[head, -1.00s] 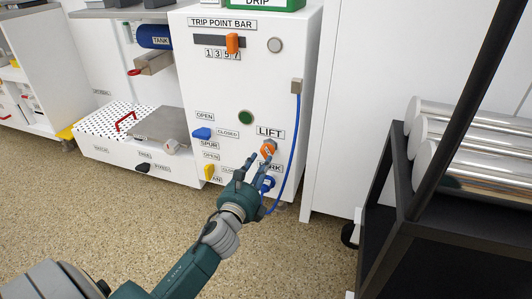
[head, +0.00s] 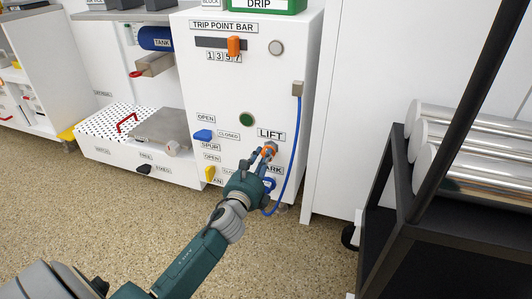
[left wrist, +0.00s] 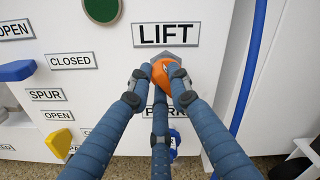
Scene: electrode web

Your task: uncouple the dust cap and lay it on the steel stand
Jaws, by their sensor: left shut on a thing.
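The orange dust cap (head: 266,152) is on the grey fitting under the LIFT label on the white cabinet front. In the left wrist view the cap (left wrist: 160,70) sits against the fitting's grey plate (left wrist: 178,54). My left gripper (head: 264,157) is shut on the cap, its blue fingers around it; this also shows in the left wrist view, where my gripper (left wrist: 158,80) partly hides the cap. The steel stand (head: 158,125), with a flat grey top, is left of the cabinet, low down. My right gripper is out of view.
A blue hose (head: 295,150) hangs just right of the cap and runs to a blue coupling (head: 268,184) at the PARK label. Blue (head: 203,135) and yellow (head: 210,173) levers stick out to the left. A black rack (head: 395,190) with metal rolls stands at the right.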

